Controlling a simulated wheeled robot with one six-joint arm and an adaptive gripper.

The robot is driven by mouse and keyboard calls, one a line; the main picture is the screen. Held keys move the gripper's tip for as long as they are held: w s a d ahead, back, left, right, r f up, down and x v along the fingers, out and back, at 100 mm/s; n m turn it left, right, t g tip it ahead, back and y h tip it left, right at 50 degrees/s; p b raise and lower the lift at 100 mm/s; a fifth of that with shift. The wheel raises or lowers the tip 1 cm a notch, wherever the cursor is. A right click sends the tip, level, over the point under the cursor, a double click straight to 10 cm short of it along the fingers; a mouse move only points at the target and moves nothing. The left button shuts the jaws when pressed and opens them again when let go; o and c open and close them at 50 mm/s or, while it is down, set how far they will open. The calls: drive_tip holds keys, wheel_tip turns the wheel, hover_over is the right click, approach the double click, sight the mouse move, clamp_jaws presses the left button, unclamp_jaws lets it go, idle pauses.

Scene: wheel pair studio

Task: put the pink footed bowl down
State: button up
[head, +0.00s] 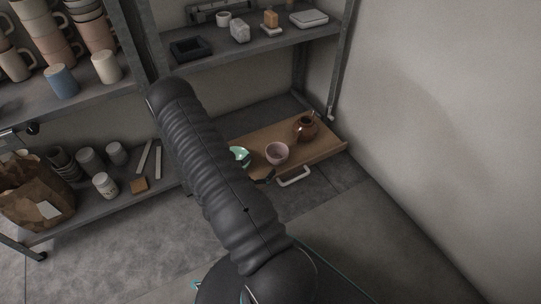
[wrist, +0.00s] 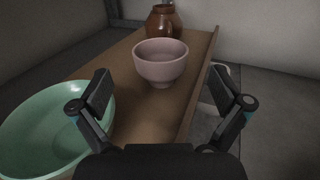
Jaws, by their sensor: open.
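The pink footed bowl (head: 277,153) stands upright on a wooden board or drawer (head: 321,152) low in the shelf. In the wrist view the pink footed bowl (wrist: 160,64) is ahead of my gripper, centred beyond the fingertips. My gripper (wrist: 168,98) is open and empty, its two fingers spread apart and not touching the bowl. In the head view my arm hides most of the gripper; a dark finger (head: 265,180) shows just in front of the bowl.
A brown jug (wrist: 164,22) stands behind the pink bowl. A green bowl (wrist: 50,128) is close by my left finger. A white handle (head: 294,177) sticks out at the wooden surface's front. Shelf posts and a wall (head: 430,130) bound the right side.

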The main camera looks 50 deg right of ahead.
drive_tip(key=shift+s+a, duration=0.1)
drive_tip(key=shift+a, duration=1.2)
